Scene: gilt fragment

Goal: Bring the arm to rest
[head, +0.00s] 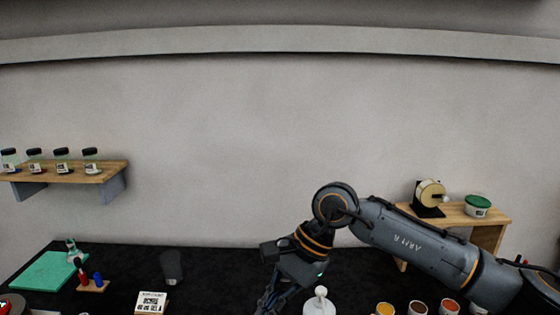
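My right arm comes in from the right in the head view and bends down at its elbow over the dark table. My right gripper (272,301) points downward at the bottom edge of the view, left of a white knobbed object. Its fingertips are cut off or too dark to make out, so I cannot tell whether it is open or holds something. My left arm and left gripper do not show.
The black table (215,270) holds a green mat (45,272), a dark cup (172,266), a printed card (152,301), a white knobbed object (319,303) and several small paint pots (418,307). Wooden shelves hang at left (70,174) and right (455,214).

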